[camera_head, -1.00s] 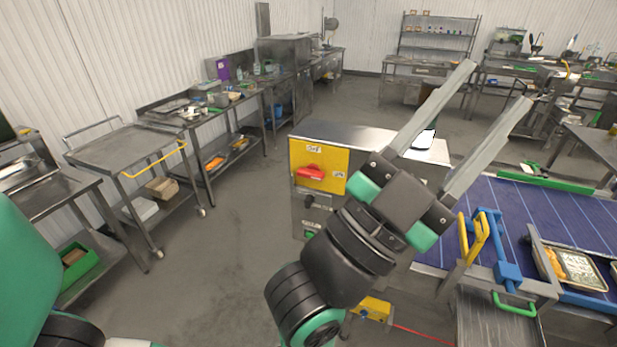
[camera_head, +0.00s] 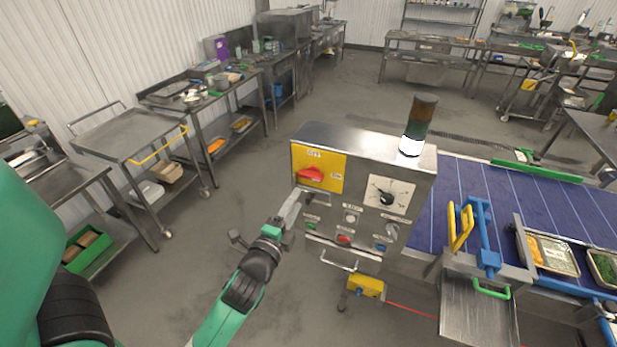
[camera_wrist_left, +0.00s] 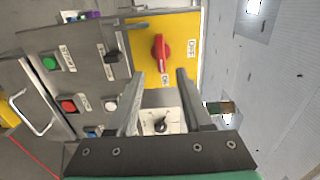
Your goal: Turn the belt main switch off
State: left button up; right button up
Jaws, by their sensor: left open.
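The belt main switch (camera_head: 311,174) is a red rotary knob on a yellow plate (camera_head: 330,163) at the upper left of the steel control cabinet's front. OFF is marked above the knob and ON to its right; its handle lies sideways, in line with ON. My left gripper (camera_head: 266,214) is open and empty, low in front of the cabinet's left side. In the left wrist view the knob (camera_wrist_left: 160,47) shows just beyond the gap between the open fingertips (camera_wrist_left: 160,74), apart from them. My right gripper is out of view.
The cabinet also carries a black dial (camera_head: 387,197), several small buttons and a signal lamp (camera_head: 419,125) with a lit white section. The blue belt (camera_head: 455,185) runs to the right. A steel cart (camera_head: 130,142) stands left. Open floor lies between cart and cabinet.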

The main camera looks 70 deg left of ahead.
aim_at(309, 178)
pick_arm(q)
jog(key=x, duration=0.9)
jog(key=shift+w+a+p, duration=0.3)
jog(key=shift+p, duration=0.1)
grip_shut()
